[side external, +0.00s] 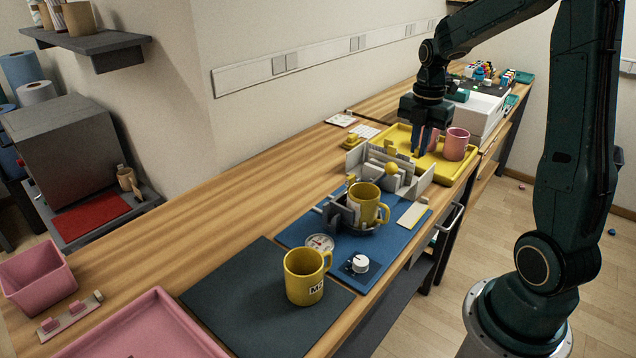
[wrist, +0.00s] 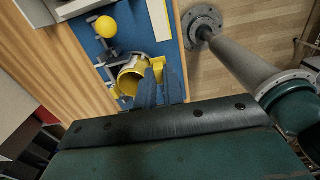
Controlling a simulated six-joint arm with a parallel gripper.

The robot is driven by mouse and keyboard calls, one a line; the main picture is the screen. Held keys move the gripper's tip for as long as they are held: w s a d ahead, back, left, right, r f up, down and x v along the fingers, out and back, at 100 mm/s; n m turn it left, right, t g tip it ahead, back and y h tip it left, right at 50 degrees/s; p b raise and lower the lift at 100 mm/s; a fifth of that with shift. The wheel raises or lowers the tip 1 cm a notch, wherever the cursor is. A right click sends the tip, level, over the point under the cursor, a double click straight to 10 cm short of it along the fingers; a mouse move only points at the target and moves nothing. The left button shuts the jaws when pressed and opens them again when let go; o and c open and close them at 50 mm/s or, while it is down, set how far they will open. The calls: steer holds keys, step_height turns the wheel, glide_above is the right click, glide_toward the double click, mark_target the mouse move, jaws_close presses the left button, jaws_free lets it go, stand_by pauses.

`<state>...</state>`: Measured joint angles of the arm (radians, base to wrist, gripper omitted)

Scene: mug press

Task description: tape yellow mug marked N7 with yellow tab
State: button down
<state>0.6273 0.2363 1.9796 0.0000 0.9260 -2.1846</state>
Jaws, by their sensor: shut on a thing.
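A yellow mug (side external: 362,201) stands upright in a grey holder (side external: 343,211) on the blue mat (side external: 297,232), with its handle to the right. I can read no mark on it. In the wrist view the mug (wrist: 130,80) opens toward me beside my fingertips. My gripper (side external: 421,153) is raised, apart from this mug. In the wrist view its blue fingers (wrist: 150,85) are shut on a small yellow piece at their tips, which looks like the yellow tab (wrist: 157,64) and is partly hidden. Another yellow mug (side external: 305,277) on the dark mat has a label resembling M2.
A yellow ball knob (side external: 391,169) rises behind the holder. A white card (side external: 412,215) lies right of it. A dial gauge (side external: 320,242) and white knob (side external: 359,264) sit in front. Bare wood (side external: 235,215) lies along the wall.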

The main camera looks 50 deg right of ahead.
mark_target(352, 196)
steer(key=w+a+f+m, duration=0.1)
steer(key=w+a, duration=0.2)
steer(key=w+a+f+m, duration=0.1)
steer(key=w+a, duration=0.2)
steer(key=a, duration=0.1)
steer(key=w+a+f+m, duration=0.1)
steer(key=w+a+m, duration=0.1)
steer(key=w+a, duration=0.2)
steer(key=shift+w+a+f, duration=0.1)
steer(key=shift+a+f, duration=0.1)
steer(key=shift+f, duration=0.15)
steer(key=shift+f, duration=0.25)
steer(key=shift+f, duration=2.35)
steer(key=shift+f, duration=0.45)
steer(key=c, duration=1.4)
jaws_free()
steer(key=shift+c, duration=0.2)
steer(key=shift+r, duration=0.15)
